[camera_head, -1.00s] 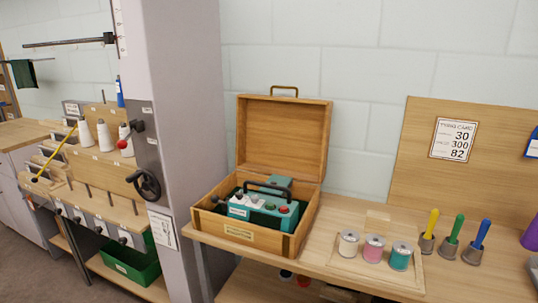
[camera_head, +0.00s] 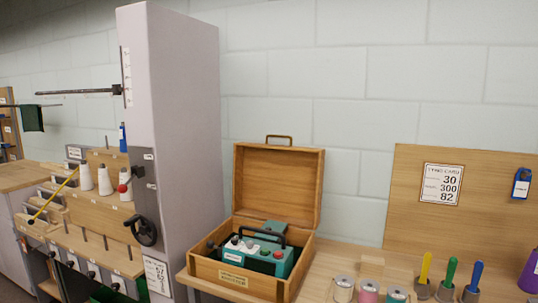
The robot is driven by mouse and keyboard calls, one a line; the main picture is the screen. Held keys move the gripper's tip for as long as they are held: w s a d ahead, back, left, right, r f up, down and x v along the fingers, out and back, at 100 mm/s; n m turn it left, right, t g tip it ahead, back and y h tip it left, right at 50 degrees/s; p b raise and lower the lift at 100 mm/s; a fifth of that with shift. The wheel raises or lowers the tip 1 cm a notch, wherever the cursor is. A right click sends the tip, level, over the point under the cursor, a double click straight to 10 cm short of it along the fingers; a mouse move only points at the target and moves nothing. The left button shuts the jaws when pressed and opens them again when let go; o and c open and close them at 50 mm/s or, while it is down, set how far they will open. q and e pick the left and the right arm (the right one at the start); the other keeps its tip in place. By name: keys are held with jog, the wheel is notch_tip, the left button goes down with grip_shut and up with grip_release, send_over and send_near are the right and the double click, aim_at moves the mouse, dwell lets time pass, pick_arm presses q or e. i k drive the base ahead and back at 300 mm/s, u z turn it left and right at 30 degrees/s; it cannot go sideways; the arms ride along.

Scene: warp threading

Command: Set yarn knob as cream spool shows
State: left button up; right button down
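A cream spool (camera_head: 344,289) stands at the front of the bench, partly cut off by the lower picture edge. A pink spool (camera_head: 369,291) and a teal spool (camera_head: 397,295) stand beside it. Several black knobs (camera_head: 92,274) line the front of the wooden yarn rack at the left; their settings are too small to read. A teal device (camera_head: 262,257) with a black handle and small knobs sits in an open wooden case (camera_head: 236,277). I cannot tell which knob is the yarn knob. Neither gripper is in view.
White cones (camera_head: 104,180) stand on the rack. A grey column (camera_head: 178,130) with a black handwheel (camera_head: 144,230) rises between rack and case. A card (camera_head: 441,184) reading 30, 300, 82 hangs on the wooden board. Yellow, green and blue handled tools (camera_head: 449,274) stand at right.

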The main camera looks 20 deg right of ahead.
aim_at(234, 240)
jog(key=u, duration=0.05)
jog(key=k, duration=0.9)
jog(key=z, duration=0.8)
jog(key=i, duration=1.85)
jog(key=u, duration=0.4)
